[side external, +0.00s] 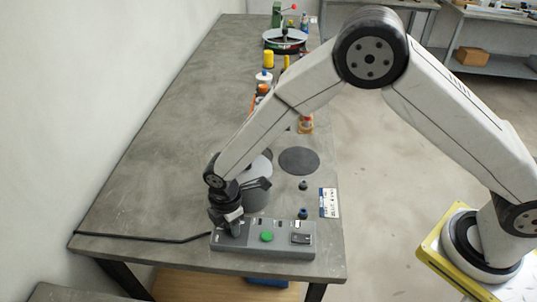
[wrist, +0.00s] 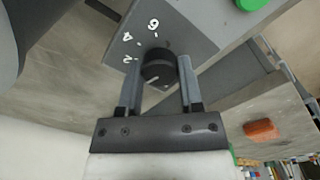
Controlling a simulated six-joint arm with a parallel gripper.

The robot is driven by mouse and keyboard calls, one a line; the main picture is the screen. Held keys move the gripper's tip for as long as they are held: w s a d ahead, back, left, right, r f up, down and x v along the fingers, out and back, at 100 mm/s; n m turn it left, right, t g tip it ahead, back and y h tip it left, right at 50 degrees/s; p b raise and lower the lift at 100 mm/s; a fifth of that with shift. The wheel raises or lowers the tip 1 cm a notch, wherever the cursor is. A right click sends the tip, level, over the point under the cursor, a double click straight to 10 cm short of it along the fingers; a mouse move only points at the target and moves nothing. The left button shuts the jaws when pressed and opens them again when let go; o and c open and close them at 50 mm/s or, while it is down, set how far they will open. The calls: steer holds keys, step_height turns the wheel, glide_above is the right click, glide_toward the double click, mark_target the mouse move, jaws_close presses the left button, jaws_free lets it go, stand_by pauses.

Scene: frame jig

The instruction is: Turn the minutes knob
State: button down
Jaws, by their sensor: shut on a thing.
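The minutes knob (wrist: 159,66) is a round black dial on a grey control box (side external: 265,252), with white marks 2, 4 and 6 printed beside it in the wrist view. A pale pointer line shows on the knob, towards my gripper's side. My gripper (wrist: 160,62) is shut on the knob, one finger on each side of it. In the side view my gripper (side external: 229,219) reaches down onto the left end of the box and hides the knob there.
A green button (side external: 267,236) and a dark switch (side external: 301,238) are on the same box, right of my gripper. A black cable (side external: 140,239) runs left. The table's left part is clear.

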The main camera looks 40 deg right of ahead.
steer(key=m, duration=1.1)
steer(key=shift+w, duration=0.1)
steer(key=shift+m, duration=1.9)
steer(key=shift+c, duration=1.2)
jaws_free()
steer(key=shift+r, duration=0.1)
steer(key=shift+d+r, duration=0.1)
steer(key=shift+r, duration=3.75)
